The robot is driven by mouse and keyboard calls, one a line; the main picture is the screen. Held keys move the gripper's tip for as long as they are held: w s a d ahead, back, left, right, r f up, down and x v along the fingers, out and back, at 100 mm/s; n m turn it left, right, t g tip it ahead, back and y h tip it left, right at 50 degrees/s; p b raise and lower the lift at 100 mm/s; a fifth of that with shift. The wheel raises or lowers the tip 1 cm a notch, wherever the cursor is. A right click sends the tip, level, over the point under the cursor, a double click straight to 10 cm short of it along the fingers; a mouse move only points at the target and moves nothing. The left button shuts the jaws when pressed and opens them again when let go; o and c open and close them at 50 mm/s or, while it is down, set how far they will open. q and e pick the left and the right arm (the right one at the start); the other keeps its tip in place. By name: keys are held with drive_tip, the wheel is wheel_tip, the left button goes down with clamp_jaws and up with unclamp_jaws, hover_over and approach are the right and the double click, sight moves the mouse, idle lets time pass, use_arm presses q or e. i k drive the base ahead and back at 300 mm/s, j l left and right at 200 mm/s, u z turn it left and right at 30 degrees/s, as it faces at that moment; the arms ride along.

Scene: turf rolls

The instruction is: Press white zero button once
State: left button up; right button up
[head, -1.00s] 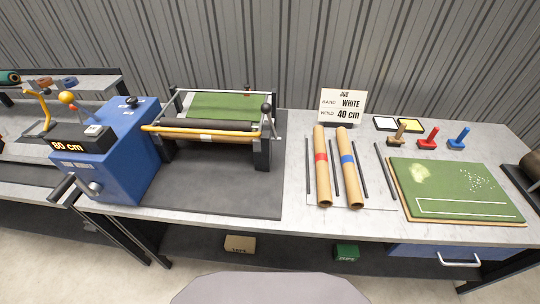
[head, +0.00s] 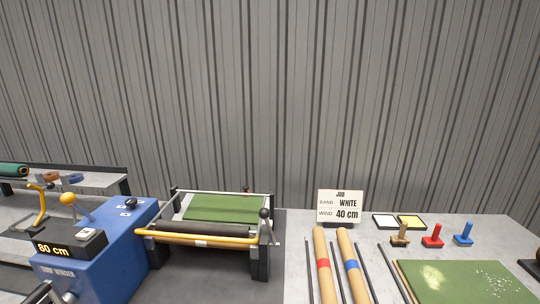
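The white zero button (head: 87,234) sits on top of the dark display box at the left, beside the lit display (head: 53,248), which reads 80 cm. The display box is on the blue turf winder (head: 120,245). Any lettering on the button is too small to read. Neither of my grippers is in the head view, and nothing is touching the button.
A yellow-knobbed lever (head: 69,199) stands behind the button. The roller frame (head: 205,230) with green turf is to the right. A job card (head: 340,205) reads band white, wind 40 cm.

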sight(86, 234)
drive_tip(key=u, duration=1.55)
